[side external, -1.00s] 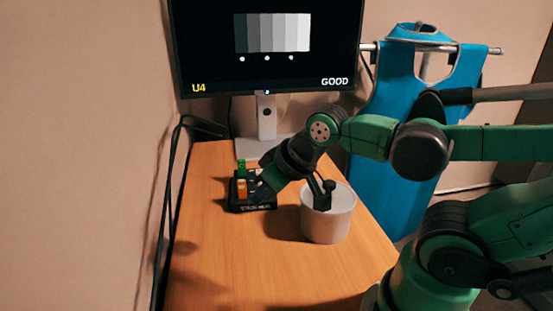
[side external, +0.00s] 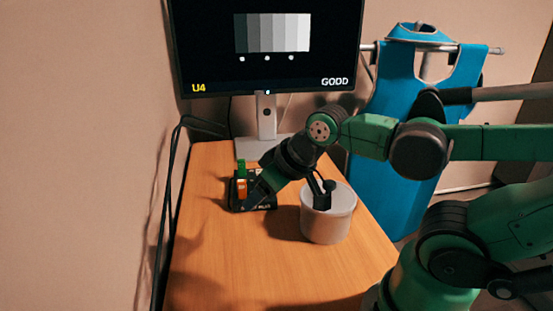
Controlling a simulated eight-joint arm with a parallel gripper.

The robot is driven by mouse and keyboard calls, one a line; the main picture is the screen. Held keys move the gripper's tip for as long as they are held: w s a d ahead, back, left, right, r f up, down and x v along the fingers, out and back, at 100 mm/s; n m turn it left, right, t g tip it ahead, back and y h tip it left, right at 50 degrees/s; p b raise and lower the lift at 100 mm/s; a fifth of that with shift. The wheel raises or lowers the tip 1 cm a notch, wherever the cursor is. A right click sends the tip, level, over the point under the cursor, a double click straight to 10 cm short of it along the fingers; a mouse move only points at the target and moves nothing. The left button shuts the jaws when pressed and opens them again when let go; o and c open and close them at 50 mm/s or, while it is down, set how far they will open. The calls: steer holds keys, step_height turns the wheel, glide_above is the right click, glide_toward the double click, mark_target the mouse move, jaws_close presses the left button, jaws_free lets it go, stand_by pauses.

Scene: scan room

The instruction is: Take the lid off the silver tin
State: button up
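The pale silver-grey tin (side external: 328,224) stands upright on the table, right of its middle. A small dark round knob (side external: 329,185) shows at its top, seemingly on the lid. The lid's edge is hard to make out. My gripper (side external: 284,204) is over the table at the tin's left, its two dark fingers spread apart. One finger overlaps the tin's upper front near the knob; I cannot tell whether it touches. The other finger reaches down-left over the black tray. Nothing shows between the fingers.
A black tray (side external: 266,204) with green and orange blocks (side external: 241,185) sits left of the tin. A monitor stand (side external: 252,149) is at the back. Cables run along the left edge. The wooden table (side external: 240,262) is clear in front. A blue apron (side external: 395,150) hangs behind.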

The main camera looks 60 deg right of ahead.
steer(key=shift+o, duration=0.6)
steer(key=shift+d, duration=0.1)
steer(key=m+g, duration=0.4)
steer(key=g, duration=0.3)
glide_above(329, 182)
steer(key=shift+r, duration=0.45)
steer(key=shift+f, duration=2.75)
steer(key=shift+c, duration=0.2)
jaws_close()
